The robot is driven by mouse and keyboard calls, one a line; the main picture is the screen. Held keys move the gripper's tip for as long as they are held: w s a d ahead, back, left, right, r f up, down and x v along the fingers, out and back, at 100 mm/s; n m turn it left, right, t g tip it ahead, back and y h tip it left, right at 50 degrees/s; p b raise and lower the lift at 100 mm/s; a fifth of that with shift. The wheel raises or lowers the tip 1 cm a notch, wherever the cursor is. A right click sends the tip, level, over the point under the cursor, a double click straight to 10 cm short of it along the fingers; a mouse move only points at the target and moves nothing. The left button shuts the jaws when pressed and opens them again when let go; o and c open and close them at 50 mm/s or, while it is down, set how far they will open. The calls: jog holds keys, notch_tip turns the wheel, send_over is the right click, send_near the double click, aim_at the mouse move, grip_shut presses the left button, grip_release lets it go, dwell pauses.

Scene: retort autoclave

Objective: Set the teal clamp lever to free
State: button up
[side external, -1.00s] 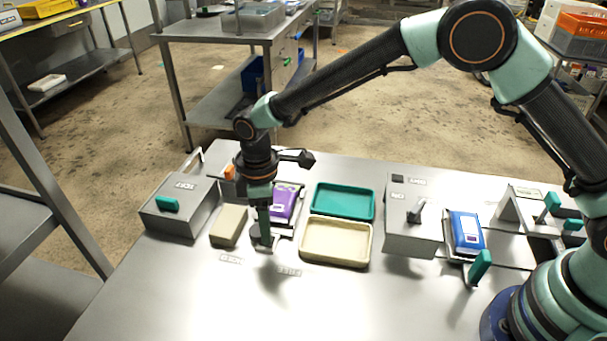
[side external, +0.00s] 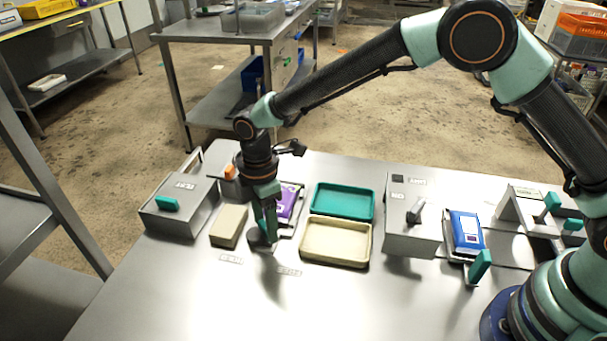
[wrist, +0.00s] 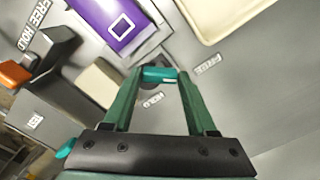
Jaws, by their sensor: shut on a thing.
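The teal clamp lever (wrist: 158,74) sits between the fingertips of my gripper (wrist: 160,75) in the wrist view, and the fingers are closed on it. It stands on a grey mount in front of the purple pouch (wrist: 108,18). A HOLD label (wrist: 152,100) and a FREE label (wrist: 207,65) lie on the table near it. In the side view my gripper (side external: 264,236) points down in front of the purple pouch (side external: 287,204) and mostly hides the lever. I cannot tell exactly which label the lever points to.
A tan block (side external: 229,225) and a grey box with a teal handle (side external: 180,208) stand left of my gripper. A cream tray (side external: 335,243) and a teal tray (side external: 343,201) lie to the right. Farther right is a blue pouch (side external: 466,231). The front table is clear.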

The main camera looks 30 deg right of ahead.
jog(key=shift+a+r, duration=0.1)
jog(key=shift+r, duration=0.05)
jog(key=o, duration=1.4)
jog(key=shift+c, duration=0.2)
notch_tip(320, 180, up, 12)
